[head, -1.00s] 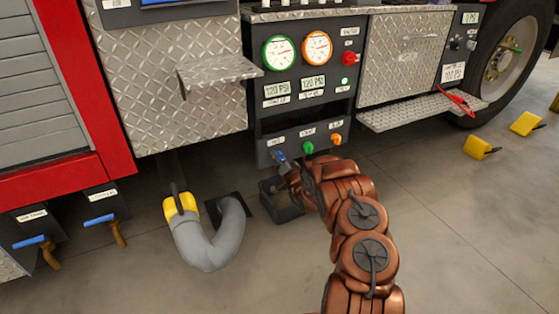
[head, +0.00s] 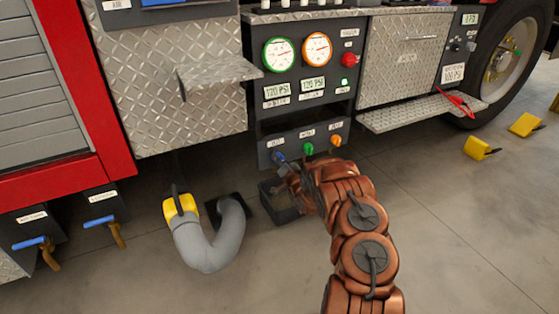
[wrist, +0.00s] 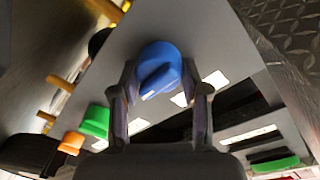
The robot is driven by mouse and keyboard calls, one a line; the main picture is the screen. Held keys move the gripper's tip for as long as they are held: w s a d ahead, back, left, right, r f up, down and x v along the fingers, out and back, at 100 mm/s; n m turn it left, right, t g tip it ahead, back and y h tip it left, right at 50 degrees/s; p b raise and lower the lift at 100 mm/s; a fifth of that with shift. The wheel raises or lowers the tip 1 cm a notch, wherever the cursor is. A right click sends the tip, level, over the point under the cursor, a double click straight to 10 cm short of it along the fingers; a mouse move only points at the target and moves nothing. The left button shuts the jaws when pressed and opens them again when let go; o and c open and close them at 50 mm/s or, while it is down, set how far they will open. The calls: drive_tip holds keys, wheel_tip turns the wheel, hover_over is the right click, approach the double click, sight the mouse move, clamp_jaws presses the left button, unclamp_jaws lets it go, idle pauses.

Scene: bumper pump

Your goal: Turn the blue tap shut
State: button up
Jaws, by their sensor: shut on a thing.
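The blue tap (head: 279,157) is a round knob with a raised grip bar and a pale mark, at the left end of a row of three on the low grey panel (head: 317,140). In the wrist view the blue tap (wrist: 160,70) sits between the two fingers of my gripper (wrist: 160,98). The fingers are closed on the knob from both sides. In the head view my gripper (head: 288,172) reaches the tap from below right, and my wrist hides part of the fingers.
A green tap (head: 308,148) and an orange tap (head: 336,140) sit right of the blue one. A dark open bin (head: 284,213) stands on the floor below. A grey hose (head: 207,250) with a yellow fitting lies left. Gauges and a red knob (head: 348,60) are above.

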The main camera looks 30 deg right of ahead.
drive_tip(key=shift+a+n, duration=0.1)
drive_tip(key=shift+n, duration=0.2)
drive_tip(key=n+p, duration=0.1)
drive_tip(key=n, duration=0.3)
drive_tip(key=shift+n+p, duration=0.3)
drive_tip(key=n, duration=0.2)
drive_tip(key=n+p, duration=0.1)
drive_tip(key=n, duration=0.1)
drive_tip(key=shift+a+n+t+y, duration=0.15)
drive_tip(key=shift+n+t+y, duration=0.15)
drive_tip(key=shift+n+t, duration=0.1)
drive_tip(key=n+p, duration=0.1)
drive_tip(key=n, duration=0.1)
drive_tip(key=shift+r+n+p, duration=0.1)
drive_tip(key=shift+n+p, duration=0.25)
drive_tip(key=shift+n, duration=0.05)
drive_tip(key=n+p, duration=0.1)
drive_tip(key=n, duration=0.1)
drive_tip(key=shift+n+y+p, duration=0.3)
drive_tip(key=shift+n, duration=0.1)
drive_tip(key=shift+a+n+p, duration=0.1)
drive_tip(key=shift+n+p, duration=0.45)
drive_tip(key=shift+n, duration=0.25)
drive_tip(key=shift+f+n+p, duration=0.3)
drive_tip(key=shift+n+p, duration=0.4)
drive_tip(key=shift+n, duration=0.2)
